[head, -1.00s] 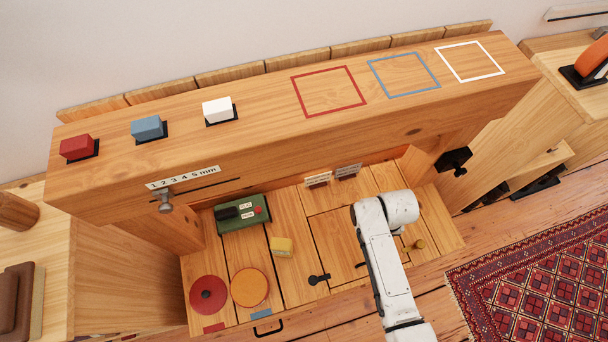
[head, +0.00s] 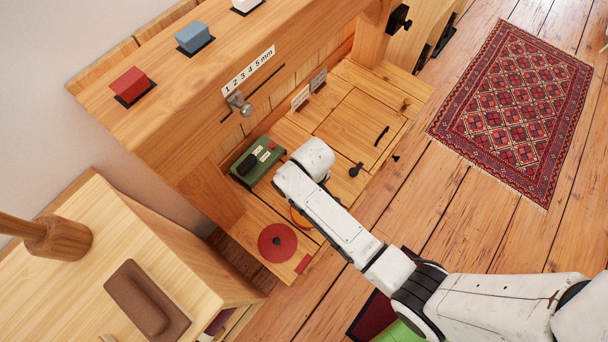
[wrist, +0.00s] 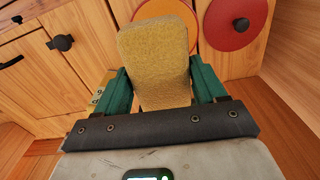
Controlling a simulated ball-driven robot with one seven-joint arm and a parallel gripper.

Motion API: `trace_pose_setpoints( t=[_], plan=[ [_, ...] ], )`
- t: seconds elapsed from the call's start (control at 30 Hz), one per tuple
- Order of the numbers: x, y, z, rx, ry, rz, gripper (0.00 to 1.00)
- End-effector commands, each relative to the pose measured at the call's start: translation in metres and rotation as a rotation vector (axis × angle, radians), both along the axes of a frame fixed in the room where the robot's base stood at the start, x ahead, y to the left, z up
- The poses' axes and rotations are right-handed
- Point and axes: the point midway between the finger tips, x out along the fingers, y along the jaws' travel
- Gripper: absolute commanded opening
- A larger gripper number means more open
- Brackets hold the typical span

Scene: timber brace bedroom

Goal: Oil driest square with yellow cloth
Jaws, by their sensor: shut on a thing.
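In the wrist view my gripper (wrist: 160,72) has its two green fingers shut on the yellow cloth (wrist: 153,45). The cloth looks like a thick, fuzzy yellow block, held upright between the fingers. Behind it show an orange disc (wrist: 193,34) and a red disc (wrist: 236,17). In the head view my arm hides the gripper and cloth, and covers most of the orange disc. The red disc (head: 277,243) is clear there. The outlined squares on the beam top are outside the current views.
The heavy beam (head: 190,115) carries a red block (head: 129,83), a blue block (head: 193,36) and a white block (head: 246,4). A green box (head: 257,161) stands on the lower deck. A slider knob (head: 240,103) sticks out from the beam. Open floor and a rug (head: 515,110) lie right.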

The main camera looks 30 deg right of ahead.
Motion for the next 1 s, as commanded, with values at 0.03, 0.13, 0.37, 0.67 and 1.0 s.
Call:
trace_pose_setpoints(
  t=[0.03,0.13,0.37,0.67,1.0],
  plan=[
    [-0.001,-0.001,-0.016,0.0,-0.002,0.032,0.46],
    [-0.003,0.0,-0.022,0.0,-0.001,0.091,0.46],
    [-0.005,0.0,-0.025,0.001,0.0,0.152,0.46],
    [-0.005,0.0,-0.041,0.001,0.001,0.152,0.46],
    [-0.005,0.0,-0.074,0.001,0.001,0.151,0.46]
  ],
)
